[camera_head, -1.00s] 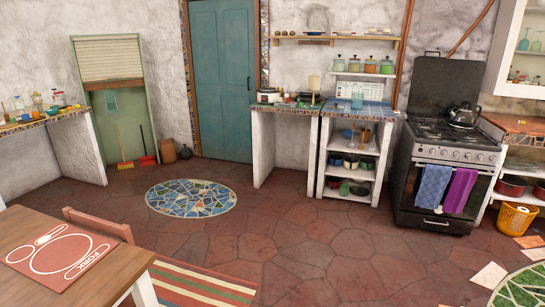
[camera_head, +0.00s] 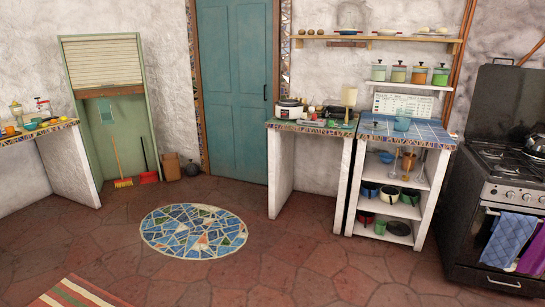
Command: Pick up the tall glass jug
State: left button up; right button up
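I cannot make out for certain which thing is the tall glass jug. A clear glass vessel (camera_head: 16,112) stands upright on the mosaic counter (camera_head: 50,129) at the far left. A second clear vessel with red parts (camera_head: 42,106) stands beside it. Both are small in the view, and I cannot tell whether either has a handle or spout. A clear glass dome shape (camera_head: 352,16) also stands on the high wooden shelf. Neither of my grippers is in view.
A round mosaic (camera_head: 193,231) lies flat in the open floor. A mosaic-edged counter (camera_head: 312,128), a blue-tiled shelf unit (camera_head: 407,131) and a stove (camera_head: 500,190) line the right.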

aim_at(403, 117)
jog(key=i, duration=0.85)
jog(key=i+j+z, duration=0.1)
jog(key=i, duration=0.75)
jog(key=i+j, duration=0.1)
jog(key=i, duration=0.75)
jog(key=i+j+z, duration=0.2)
jog(key=j, duration=0.35)
jog(key=i+j+z, duration=0.2)
jog(key=j, duration=0.35)
jog(key=j+z, duration=0.2)
jog(key=j, duration=0.35)
